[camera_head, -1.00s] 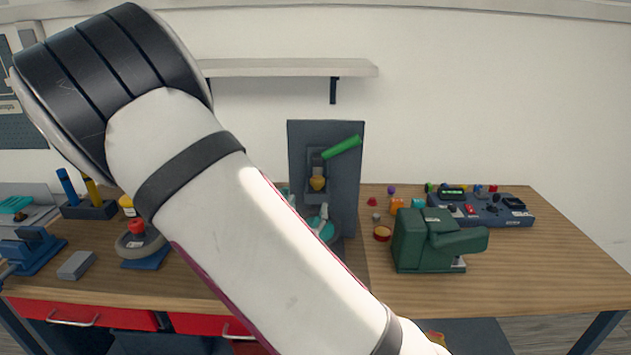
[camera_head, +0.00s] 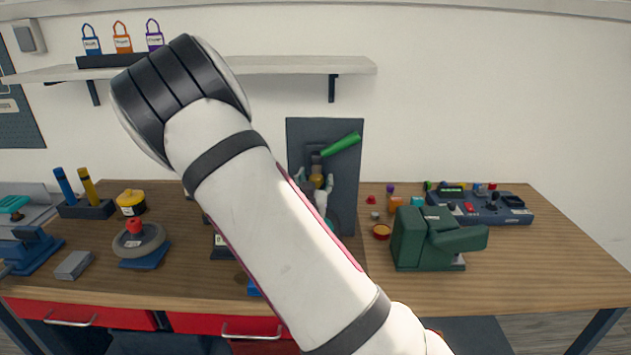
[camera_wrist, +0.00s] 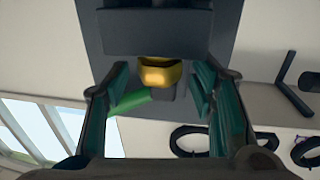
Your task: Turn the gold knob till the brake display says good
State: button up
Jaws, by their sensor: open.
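The gold knob (camera_head: 317,181) is on the front of an upright dark grey panel (camera_head: 345,205), below a green lever (camera_head: 342,145). It also shows in the wrist view (camera_wrist: 160,73), centred between the fingers and close to their tips. My gripper (camera_head: 315,187) is in front of the panel, its teal-padded fingers apart on either side of the knob. I cannot see contact. The gripper is open in the wrist view (camera_wrist: 162,82). My arm covers part of the bench, and I cannot make out a readable brake display.
A green machine (camera_head: 410,240) and a dark control box (camera_head: 485,208) stand on the right of the wooden bench (camera_head: 540,265). A round grey device with a red knob (camera_head: 137,240) stands left. A shelf (camera_head: 300,67) hangs above. The bench's front right is clear.

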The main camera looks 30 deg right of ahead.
jog(key=c, duration=1.1)
jog(key=shift+c, duration=0.2)
jog(key=m+g+h+b, duration=0.2)
jog(key=g, duration=0.1)
jog(key=shift+w+a+f+m+h+b, duration=0.2)
jog(key=shift+w+a+m+h+b, duration=0.1)
jog(key=shift+m+h+b, duration=0.1)
jog(key=shift+m+g+h+b, duration=0.6)
jog(key=shift+m+g, duration=0.25)
jog(key=shift+g, duration=0.4)
jog(key=shift+m+g+h+b, duration=0.6)
jog(key=shift+m+g, duration=0.25)
jog(key=shift+g, duration=0.4)
jog(key=shift+r+g, duration=0.1)
jog(key=shift+g, duration=0.2)
jog(key=o, duration=1.1)
